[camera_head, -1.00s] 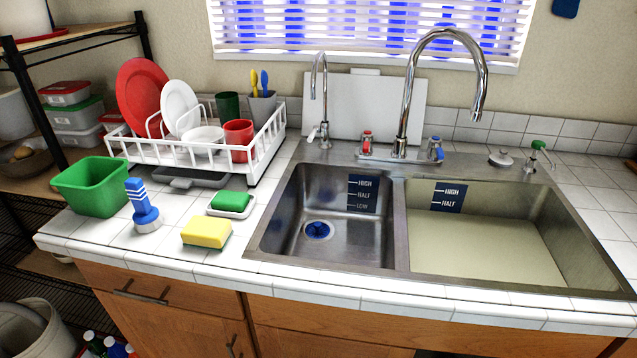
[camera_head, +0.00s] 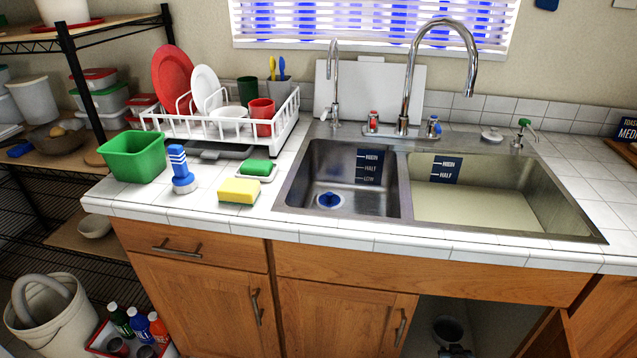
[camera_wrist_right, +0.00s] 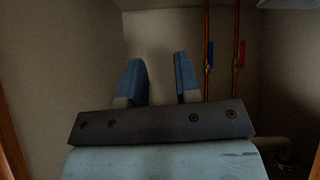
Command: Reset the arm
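My right gripper (camera_wrist_right: 158,66) shows in the right wrist view. Its two blue fingers stand apart with nothing between them, so it is open. It is inside a dim enclosed space with pale walls. Two copper pipes (camera_wrist_right: 207,75), one with a red tag and one with a blue tag, run upright to the right of the fingers. In the head view, a dark rounded part (camera_head: 449,332) shows low in the open space under the sink; I cannot tell whether it is mine. My left gripper is in neither view.
The counter holds a double sink (camera_head: 340,215), a dish rack (camera_head: 215,130), a green tub (camera_head: 135,158), a blue-handled brush (camera_head: 180,170) and a yellow sponge (camera_head: 239,190). Wooden cabinet doors (camera_head: 335,310) are below. A white bucket (camera_head: 75,325) and a bottle caddy stand at the lower left.

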